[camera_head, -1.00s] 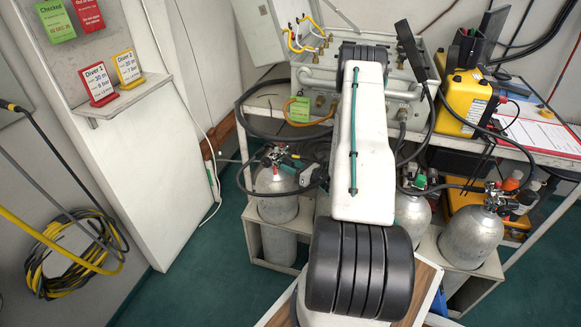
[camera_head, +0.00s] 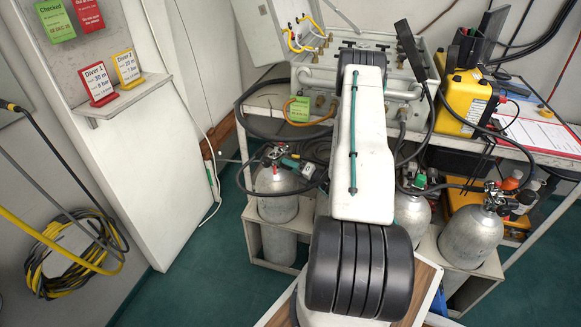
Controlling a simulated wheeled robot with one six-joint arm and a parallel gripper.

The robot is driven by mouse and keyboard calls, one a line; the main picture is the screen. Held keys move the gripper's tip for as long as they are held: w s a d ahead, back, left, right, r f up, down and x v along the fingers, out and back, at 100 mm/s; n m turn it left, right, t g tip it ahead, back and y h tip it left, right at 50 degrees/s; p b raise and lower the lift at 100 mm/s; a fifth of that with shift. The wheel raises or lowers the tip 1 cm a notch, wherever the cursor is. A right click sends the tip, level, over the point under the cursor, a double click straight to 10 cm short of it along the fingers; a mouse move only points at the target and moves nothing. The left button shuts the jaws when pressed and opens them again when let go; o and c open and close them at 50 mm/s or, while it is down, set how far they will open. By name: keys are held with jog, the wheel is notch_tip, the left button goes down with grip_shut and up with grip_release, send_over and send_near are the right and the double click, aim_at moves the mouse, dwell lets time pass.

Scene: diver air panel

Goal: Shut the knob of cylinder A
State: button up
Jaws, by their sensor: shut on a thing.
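Several grey cylinders stand in a low rack under the bench. The left cylinder (camera_head: 277,197) has its valve and knob at the top, the middle cylinder (camera_head: 412,213) is partly behind my arm, and the right cylinder (camera_head: 470,237) stands clear. I cannot read a letter on any of them.
My white arm covers the middle of the view. A bench (camera_head: 545,148) carries an air panel with hoses and a yellow case (camera_head: 465,100). Black hoses loop close around the left cylinder's valve. A board with a shelf (camera_head: 120,107) stands at left. Green floor is free at lower left.

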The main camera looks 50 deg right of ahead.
jog(key=m, duration=0.4)
jog(key=shift+f+m, duration=0.15)
jog(key=shift+m, duration=0.25)
jog(key=shift+m+h, duration=0.4)
jog(key=shift+m, duration=2.2)
jog(key=o, duration=1)
